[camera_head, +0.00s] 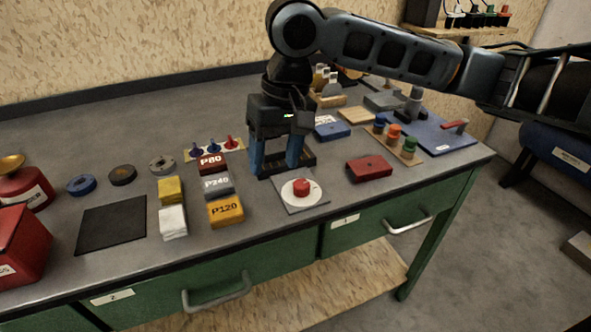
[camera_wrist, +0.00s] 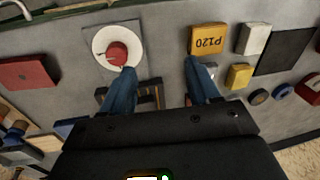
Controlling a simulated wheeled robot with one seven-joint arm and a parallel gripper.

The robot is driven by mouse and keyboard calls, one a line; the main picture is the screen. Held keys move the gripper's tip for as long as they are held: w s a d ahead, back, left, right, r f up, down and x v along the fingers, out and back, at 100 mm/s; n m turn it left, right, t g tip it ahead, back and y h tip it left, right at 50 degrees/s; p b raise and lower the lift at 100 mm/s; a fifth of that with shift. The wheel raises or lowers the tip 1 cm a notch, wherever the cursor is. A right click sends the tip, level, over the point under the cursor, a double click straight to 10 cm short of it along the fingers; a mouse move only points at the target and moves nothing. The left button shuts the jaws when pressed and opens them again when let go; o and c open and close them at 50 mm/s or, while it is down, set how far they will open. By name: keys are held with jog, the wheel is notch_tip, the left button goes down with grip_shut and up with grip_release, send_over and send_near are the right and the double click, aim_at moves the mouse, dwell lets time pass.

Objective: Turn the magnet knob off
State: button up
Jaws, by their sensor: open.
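A red knob (camera_head: 301,187) sits at the middle of a white disc (camera_head: 316,193) on a grey square plate near the front edge of the bench. In the wrist view the knob (camera_wrist: 117,54) is at upper left, by the tip of the left finger. My gripper (camera_head: 276,168) points down just behind and left of the plate. Its two blue fingers are spread, with nothing between them in the wrist view (camera_wrist: 160,68). The knob is outside the gap between the fingers. Its pointer mark is too small to read.
A dark open frame (camera_head: 308,162) stands beneath and behind my gripper. Sanding blocks, including an orange one (camera_head: 226,210), lie to the left. A red box (camera_head: 369,168) lies to the right. Bare bench is left of the plate.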

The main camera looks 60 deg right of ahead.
jog(key=m+g+h, duration=0.1)
send_over(302, 184)
jog(key=shift+w+a+f, duration=0.1)
jog(key=shift+w+a, duration=0.1)
jog(key=shift+a, duration=0.05)
jog(key=shift+s+d+f, duration=0.15)
jog(key=shift+d, duration=0.15)
jog(key=shift+f, duration=3.75)
jog(key=c, duration=1)
